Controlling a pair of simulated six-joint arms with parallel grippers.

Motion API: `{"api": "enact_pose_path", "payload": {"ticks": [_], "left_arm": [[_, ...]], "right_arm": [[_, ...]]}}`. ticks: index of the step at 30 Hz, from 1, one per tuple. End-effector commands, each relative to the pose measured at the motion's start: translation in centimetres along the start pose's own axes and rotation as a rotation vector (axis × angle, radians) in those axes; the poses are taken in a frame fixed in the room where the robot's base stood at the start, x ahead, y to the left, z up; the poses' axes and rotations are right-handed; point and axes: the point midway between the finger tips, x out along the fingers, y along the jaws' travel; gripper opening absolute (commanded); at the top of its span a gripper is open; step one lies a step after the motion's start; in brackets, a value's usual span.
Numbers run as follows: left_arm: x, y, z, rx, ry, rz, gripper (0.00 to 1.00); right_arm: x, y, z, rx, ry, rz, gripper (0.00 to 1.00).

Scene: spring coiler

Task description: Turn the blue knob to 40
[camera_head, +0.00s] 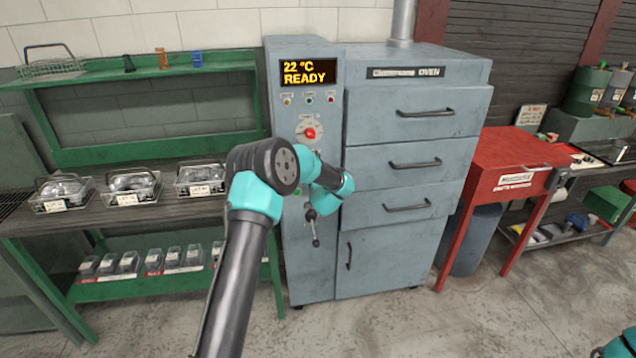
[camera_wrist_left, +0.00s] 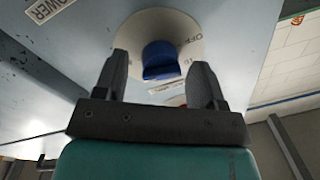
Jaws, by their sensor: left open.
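The blue knob (camera_wrist_left: 162,62) shows in the left wrist view, on a round pale dial plate (camera_wrist_left: 150,28) marked OFF on the light blue panel. Other dial markings are too small or angled to read. My left gripper (camera_wrist_left: 160,68) is open, its two dark fingers on either side of the knob's lower part with gaps visible. I cannot tell how deep the fingertips reach. In the head view my left arm covers the blue knob and the gripper on the oven's control column. My right gripper is not in view.
A red knob (camera_head: 309,133) sits on the column under the display (camera_head: 308,72) reading 22 °C READY. A lever handle (camera_head: 312,228) hangs lower. Oven drawers (camera_head: 412,113) are right of the column. A bench with wire baskets (camera_head: 131,187) stands left, a red table (camera_head: 515,155) right.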

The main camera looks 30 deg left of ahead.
Motion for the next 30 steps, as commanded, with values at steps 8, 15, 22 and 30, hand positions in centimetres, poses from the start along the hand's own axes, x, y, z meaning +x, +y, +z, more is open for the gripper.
{"api": "enact_pose_path", "payload": {"ticks": [8,15,22,30], "left_arm": [[-3.1,0.1,-0.1,0.001,0.001,0.003,0.64],[-7.6,0.1,-0.1,0.001,0.001,0.004,0.64],[-12.1,0.1,-0.1,0.001,0.001,0.004,0.64],[-16.2,0.1,-0.1,0.0,0.002,0.002,0.64]], "right_arm": [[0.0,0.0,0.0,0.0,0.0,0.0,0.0],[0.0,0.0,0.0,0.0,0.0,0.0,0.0],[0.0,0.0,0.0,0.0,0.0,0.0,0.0],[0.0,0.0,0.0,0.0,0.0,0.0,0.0]]}}
